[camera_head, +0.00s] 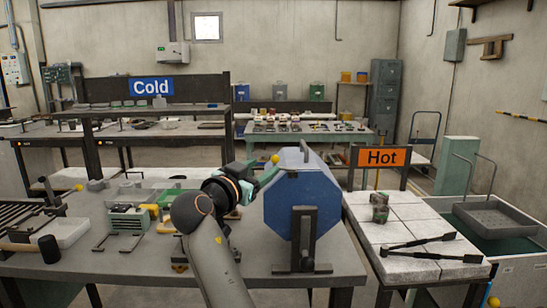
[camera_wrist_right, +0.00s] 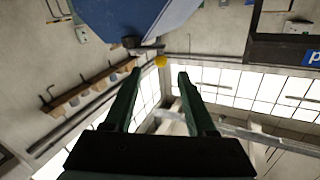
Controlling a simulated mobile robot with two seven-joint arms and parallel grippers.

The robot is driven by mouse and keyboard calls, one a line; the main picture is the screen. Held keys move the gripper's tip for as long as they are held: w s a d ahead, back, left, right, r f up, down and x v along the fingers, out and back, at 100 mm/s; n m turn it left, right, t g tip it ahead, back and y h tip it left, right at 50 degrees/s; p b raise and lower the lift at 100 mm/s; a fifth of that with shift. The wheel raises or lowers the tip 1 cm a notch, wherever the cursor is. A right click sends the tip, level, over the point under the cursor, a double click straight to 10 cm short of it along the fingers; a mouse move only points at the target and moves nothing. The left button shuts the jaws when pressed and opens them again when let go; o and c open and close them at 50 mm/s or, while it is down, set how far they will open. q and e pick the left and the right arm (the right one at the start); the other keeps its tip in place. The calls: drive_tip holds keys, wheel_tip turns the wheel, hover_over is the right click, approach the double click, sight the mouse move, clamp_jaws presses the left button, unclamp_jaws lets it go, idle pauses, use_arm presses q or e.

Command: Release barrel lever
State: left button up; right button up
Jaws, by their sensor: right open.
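The blue faceted barrel (camera_head: 303,205) stands on a dark stand on the grey table. Its lever shows as a yellow ball knob (camera_head: 275,159) at the barrel's upper left. My right gripper (camera_head: 268,174) is close to the knob, at the barrel's left side. In the right wrist view its two green fingers (camera_wrist_right: 159,75) are apart with nothing between them. The knob (camera_wrist_right: 160,61) lies just past the fingertips, in line with the gap, below the blue barrel (camera_wrist_right: 150,18). I cannot tell whether a finger touches it. My left gripper is not in view.
A small green-grey block (camera_head: 380,208) stands on the white-tiled table by the orange Hot sign (camera_head: 384,156). Black tongs (camera_head: 432,245) lie there. A green fixture (camera_head: 128,219), a white tray (camera_head: 62,232) and a hammer (camera_head: 47,248) lie on the left part of the grey table.

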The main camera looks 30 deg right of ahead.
sight(273, 161)
drive_tip(key=p+x, duration=0.1)
drive_tip(key=x, duration=0.6)
drive_tip(key=shift+w+d, duration=0.2)
drive_tip(key=shift+d, duration=0.15)
drive_tip(key=shift+c, duration=0.3)
clamp_jaws()
